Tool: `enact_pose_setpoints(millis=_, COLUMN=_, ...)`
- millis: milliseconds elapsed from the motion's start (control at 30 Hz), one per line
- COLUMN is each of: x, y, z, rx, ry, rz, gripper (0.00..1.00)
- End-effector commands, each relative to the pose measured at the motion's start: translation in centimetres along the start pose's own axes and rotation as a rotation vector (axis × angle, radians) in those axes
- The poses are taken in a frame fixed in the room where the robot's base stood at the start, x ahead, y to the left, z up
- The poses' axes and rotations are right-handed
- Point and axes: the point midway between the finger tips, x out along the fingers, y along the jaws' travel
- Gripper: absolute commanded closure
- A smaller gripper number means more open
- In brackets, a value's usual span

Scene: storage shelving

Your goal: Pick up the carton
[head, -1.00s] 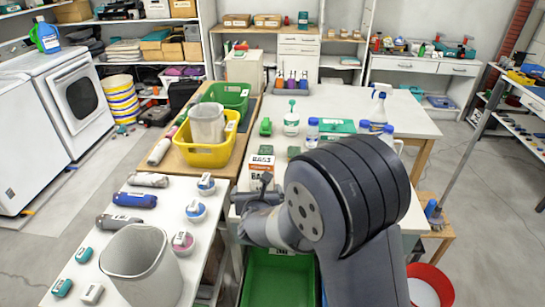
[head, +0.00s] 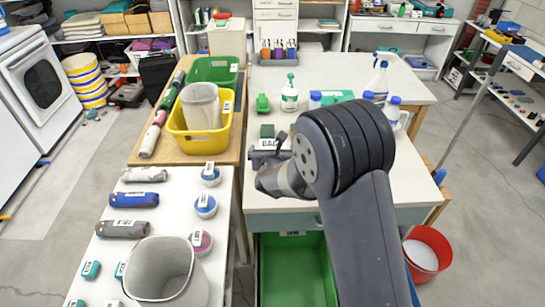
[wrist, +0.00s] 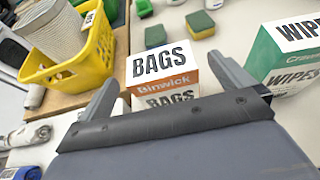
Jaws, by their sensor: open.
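A white and orange carton (wrist: 160,70) printed BAGS and Binwick stands upright on the white table in the wrist view. Its top and front face show, with the lower front cut off by my gripper body. In the head view only a small part of the carton (head: 268,143) shows past my gripper. My gripper (wrist: 162,74) is open, with one finger on each side of the carton in the wrist picture. I cannot tell whether the fingers touch it. In the head view my gripper (head: 264,158) is at the table's near left corner.
A teal and white WIPES box (wrist: 288,55) stands just right of the right finger. Sponges (wrist: 201,24) lie behind the carton. A yellow basket (head: 178,128) is to the left. Spray bottles (head: 379,82) stand behind my arm. A green bin (head: 290,270) sits below the table edge.

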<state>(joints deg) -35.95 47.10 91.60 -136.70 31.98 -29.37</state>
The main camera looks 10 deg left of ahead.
Motion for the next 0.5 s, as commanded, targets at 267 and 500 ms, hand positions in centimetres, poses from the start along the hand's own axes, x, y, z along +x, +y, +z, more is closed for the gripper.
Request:
enact_pose_setpoints(millis=267, x=2.1, y=-0.1, z=0.7, rx=0.001, ry=0.001, rz=-0.002, gripper=0.00)
enact_pose_setpoints(millis=500, x=4.8, y=-0.1, z=0.7, rx=0.001, ry=0.001, rz=-0.001, gripper=0.00)
